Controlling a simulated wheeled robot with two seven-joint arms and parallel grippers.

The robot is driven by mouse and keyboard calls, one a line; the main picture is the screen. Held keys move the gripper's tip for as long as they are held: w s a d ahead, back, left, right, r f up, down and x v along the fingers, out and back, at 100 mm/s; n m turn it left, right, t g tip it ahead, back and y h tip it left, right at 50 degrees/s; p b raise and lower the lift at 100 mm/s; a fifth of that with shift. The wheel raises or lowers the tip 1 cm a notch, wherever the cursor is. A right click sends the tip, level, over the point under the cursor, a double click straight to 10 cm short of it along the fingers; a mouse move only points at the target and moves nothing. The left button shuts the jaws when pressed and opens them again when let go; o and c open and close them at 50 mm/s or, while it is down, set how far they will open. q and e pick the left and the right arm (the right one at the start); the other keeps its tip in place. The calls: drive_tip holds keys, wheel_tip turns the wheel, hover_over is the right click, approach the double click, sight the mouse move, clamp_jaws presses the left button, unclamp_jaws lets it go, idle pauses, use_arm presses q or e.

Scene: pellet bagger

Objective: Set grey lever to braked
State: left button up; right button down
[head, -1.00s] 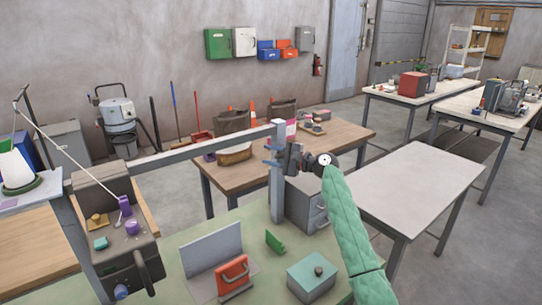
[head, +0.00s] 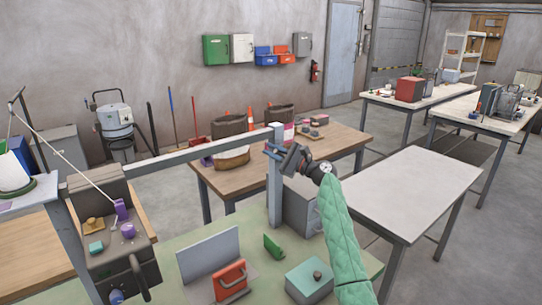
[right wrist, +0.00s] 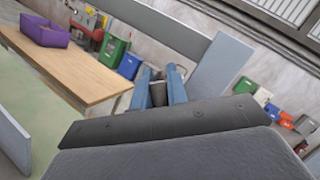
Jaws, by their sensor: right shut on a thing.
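My right gripper (head: 272,152) is at the top of the grey upright post (head: 275,190), at the right end of the long grey beam. In the right wrist view its two blue fingers (right wrist: 160,88) are shut on a small dark grey piece (right wrist: 158,94), which looks like the grey lever. The fingers hide most of it, so its setting cannot be read. The grey control box (head: 118,215) at the left carries a purple lever and several coloured knobs. My left gripper is not in view.
A wooden table (head: 345,140) stands behind the post. A bare white table (head: 410,190) is at the right.

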drive_tip(key=c, duration=1.4)
unclamp_jaws()
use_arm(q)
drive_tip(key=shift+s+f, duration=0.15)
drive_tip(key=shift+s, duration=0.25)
